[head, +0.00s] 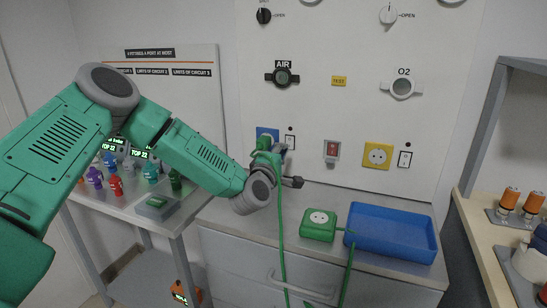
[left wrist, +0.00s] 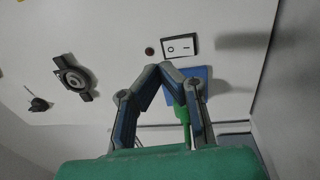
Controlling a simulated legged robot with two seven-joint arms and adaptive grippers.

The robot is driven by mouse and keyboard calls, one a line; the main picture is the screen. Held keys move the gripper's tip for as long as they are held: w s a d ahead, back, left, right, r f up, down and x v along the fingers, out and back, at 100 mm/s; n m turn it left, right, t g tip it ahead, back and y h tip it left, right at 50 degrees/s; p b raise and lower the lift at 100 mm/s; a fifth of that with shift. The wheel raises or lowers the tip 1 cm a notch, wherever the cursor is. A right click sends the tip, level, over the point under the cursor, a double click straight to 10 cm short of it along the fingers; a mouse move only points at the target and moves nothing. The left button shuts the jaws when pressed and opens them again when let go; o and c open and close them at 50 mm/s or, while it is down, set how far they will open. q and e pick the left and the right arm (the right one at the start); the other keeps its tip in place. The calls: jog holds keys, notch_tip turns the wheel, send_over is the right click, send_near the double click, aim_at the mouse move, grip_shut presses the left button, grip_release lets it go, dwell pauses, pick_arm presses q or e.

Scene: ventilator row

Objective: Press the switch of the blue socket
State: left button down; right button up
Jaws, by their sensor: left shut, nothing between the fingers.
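The blue socket (head: 263,131) is on the wall panel in the head view, partly hidden by a green plug (head: 264,143) with a hanging green cable. Its white switch (head: 290,142) with a black frame is just right of it. In the left wrist view the switch (left wrist: 180,46) shows whole, with the blue socket (left wrist: 204,73) partly behind my fingers and the green plug (left wrist: 183,113) between them. My left gripper (left wrist: 168,70) is shut and empty, its tips beside the switch in the picture. Whether they touch the panel I cannot tell. My right gripper is not in view.
A yellow socket (head: 377,155) with its own switch (head: 404,159) and a red switch (head: 332,151) are further right. A green socket box (head: 319,224) and a blue tray (head: 392,232) are on the counter. The green cable hangs in front of the drawers.

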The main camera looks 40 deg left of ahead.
pick_arm(q)
jog(key=s+d+r, duration=0.1)
jog(key=s, duration=0.5)
jog(key=shift+s, duration=0.2)
jog(key=shift+a, duration=0.15)
